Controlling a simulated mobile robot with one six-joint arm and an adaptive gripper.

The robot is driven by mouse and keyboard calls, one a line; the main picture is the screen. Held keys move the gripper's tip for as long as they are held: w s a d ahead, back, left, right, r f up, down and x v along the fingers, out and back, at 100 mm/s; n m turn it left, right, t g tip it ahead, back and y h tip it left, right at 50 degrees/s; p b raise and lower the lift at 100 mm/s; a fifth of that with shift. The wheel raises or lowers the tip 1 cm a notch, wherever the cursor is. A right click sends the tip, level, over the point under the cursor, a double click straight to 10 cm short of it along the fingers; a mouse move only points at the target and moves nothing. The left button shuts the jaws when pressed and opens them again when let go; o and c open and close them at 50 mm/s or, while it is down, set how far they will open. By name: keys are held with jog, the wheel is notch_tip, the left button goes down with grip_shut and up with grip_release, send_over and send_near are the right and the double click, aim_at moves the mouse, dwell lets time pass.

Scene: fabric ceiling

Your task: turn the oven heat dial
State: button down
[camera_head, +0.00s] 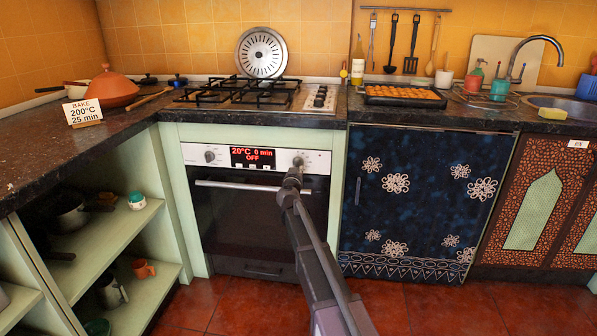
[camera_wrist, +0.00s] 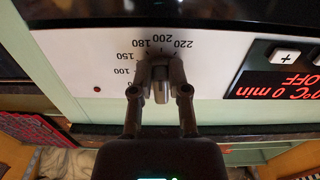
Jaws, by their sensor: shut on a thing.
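The oven (camera_head: 262,215) has a pale control panel with two knobs and a red display (camera_head: 253,158) reading 20°C, 0 min, OFF. The heat dial (camera_head: 298,161) is the right-hand knob. In the wrist view, which is upside down, the dial (camera_wrist: 160,92) sits by a printed scale (camera_wrist: 162,45) with marks such as 100, 150, 180, 200 and 220. My gripper (camera_head: 296,170) reaches the dial from the front. In the wrist view my gripper (camera_wrist: 160,84) is shut with its fingers on both sides of the dial. The dial's exact pointer setting is hard to tell.
The left knob (camera_head: 210,156) is apart from my gripper. The oven door handle (camera_head: 238,186) runs below the panel. A tray of food (camera_head: 404,96) sits on the counter to the right. The red floor is clear.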

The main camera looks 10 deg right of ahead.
jog(key=shift+w+r+m, duration=0.15)
jog(key=shift+w+m, duration=0.25)
jog(key=shift+w, duration=0.25)
jog(key=c, duration=0.6)
grip_release()
jog(key=shift+s, duration=0.55)
jog(key=shift+s+a, duration=0.25)
jog(key=shift+s, duration=0.45)
jog(key=v, duration=1)
jog(key=shift+s, duration=0.15)
